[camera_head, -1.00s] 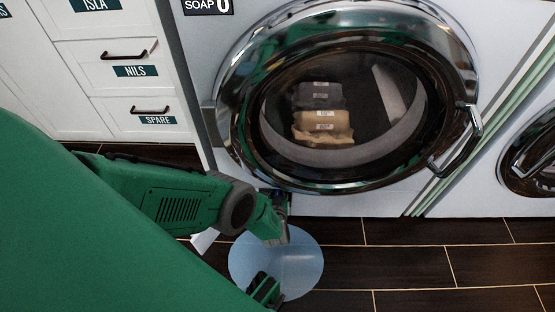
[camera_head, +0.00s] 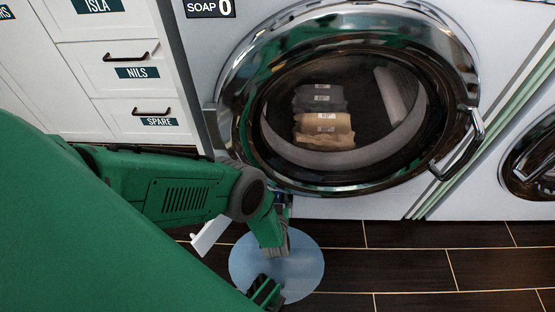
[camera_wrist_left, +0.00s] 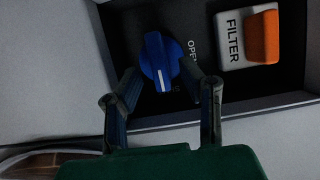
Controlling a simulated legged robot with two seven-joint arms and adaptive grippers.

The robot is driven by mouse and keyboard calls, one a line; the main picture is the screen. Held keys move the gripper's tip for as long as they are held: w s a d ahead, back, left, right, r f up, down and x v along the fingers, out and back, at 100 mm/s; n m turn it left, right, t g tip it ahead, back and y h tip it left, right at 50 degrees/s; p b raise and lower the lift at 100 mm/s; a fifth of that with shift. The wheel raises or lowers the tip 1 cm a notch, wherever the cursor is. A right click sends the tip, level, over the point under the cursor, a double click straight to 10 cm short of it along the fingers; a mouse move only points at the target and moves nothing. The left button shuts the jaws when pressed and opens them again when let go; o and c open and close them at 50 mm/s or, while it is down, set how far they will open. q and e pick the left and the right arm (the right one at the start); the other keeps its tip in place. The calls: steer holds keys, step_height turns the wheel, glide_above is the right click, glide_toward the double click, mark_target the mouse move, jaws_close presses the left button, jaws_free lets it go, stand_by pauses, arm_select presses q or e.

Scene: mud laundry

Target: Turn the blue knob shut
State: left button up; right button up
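The blue knob (camera_wrist_left: 160,62) shows in the left wrist view, set in a dark recess (camera_wrist_left: 110,20). A white line on it points down in that view, and the word OPEN (camera_wrist_left: 192,51) stands at its right. My left gripper (camera_wrist_left: 161,70) has one finger on each side of the knob, tips close against it; it looks shut on the knob, though exact contact is hard to see. In the head view, my left gripper (camera_head: 283,205) is at the washer's bottom edge, mostly hidden by my wrist. The knob cannot be made out there.
A white block labelled FILTER (camera_wrist_left: 231,40) with an orange handle (camera_wrist_left: 262,37) sits beside the knob. The washer's round door (camera_head: 345,110) is shut above. A white flap (camera_head: 210,235) hangs below the washer. A pale blue disc (camera_head: 305,268) lies on the dark floor.

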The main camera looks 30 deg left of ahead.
arm_select(q)
steer(key=v, duration=0.9)
steer(key=shift+f, duration=0.15)
